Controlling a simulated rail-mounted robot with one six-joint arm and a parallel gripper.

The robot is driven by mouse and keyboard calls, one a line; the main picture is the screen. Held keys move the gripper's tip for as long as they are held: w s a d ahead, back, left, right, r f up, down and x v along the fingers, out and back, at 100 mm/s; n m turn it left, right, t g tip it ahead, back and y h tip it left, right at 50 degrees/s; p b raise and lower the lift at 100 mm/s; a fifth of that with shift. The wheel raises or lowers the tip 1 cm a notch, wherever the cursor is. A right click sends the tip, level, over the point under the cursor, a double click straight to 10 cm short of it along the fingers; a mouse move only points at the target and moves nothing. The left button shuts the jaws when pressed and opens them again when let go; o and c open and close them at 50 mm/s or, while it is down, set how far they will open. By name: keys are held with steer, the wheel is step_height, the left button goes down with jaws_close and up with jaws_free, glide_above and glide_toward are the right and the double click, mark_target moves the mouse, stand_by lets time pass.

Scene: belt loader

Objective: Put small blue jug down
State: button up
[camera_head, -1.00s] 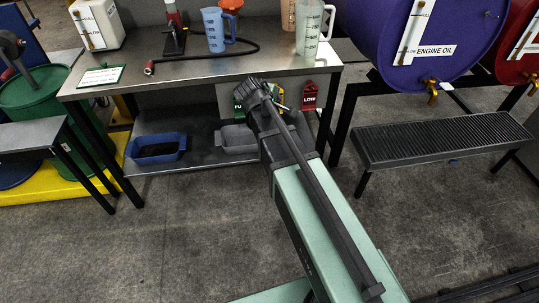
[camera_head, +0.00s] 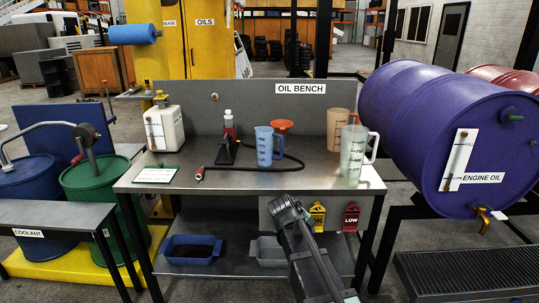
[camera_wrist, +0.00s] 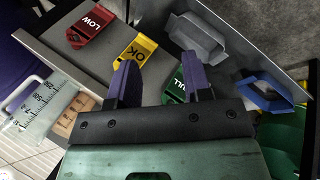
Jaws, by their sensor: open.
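The small blue jug (camera_head: 265,148) stands upright on the steel bench top (camera_head: 225,182), in front of the orange funnel and left of the large clear jug. It does not show in the wrist view. My gripper (camera_wrist: 158,80) is open in the wrist view, with nothing between its two dark purple fingers. In the head view my arm ends low in front of the bench, below the bench top's front edge and apart from the jug. The fingers are hidden there behind my arm.
The large clear jug (camera_head: 353,152) and a brown jug (camera_head: 337,122) stand at the bench's right. LOW (camera_wrist: 90,25), OK (camera_wrist: 137,50) and FULL (camera_wrist: 177,88) tags are close to my fingers. Blue (camera_head: 192,250) and grey (camera_head: 268,251) trays sit on the lower shelf. The front bench top has bare room.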

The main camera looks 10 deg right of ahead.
mark_target(281, 144)
steer(key=w+r+n+t+h, duration=0.1)
steer(key=w+r+n+t, duration=0.1)
steer(key=w, duration=0.5)
steer(key=w+r+n+t+h, duration=0.1)
steer(key=w+r+n+t, duration=0.2)
steer(key=w+n, duration=0.3)
steer(key=w+r+n+t+h, duration=0.2)
steer(key=w+r+n, duration=0.2)
steer(key=w, duration=0.5)
steer(key=shift+w+a+r+n+t, duration=0.2)
steer(key=shift+a+r+n+t, duration=0.1)
steer(key=w+a+r+n+t+y, duration=0.2)
steer(key=w+a+r+n+t, duration=0.3)
steer(key=n, duration=0.9)
steer(key=x, duration=1.2)
steer(key=shift+s+d, duration=0.1)
steer(key=shift+d, duration=0.1)
steer(key=shift+s+r, duration=0.1)
steer(key=shift+c, duration=0.4)
jaws_close()
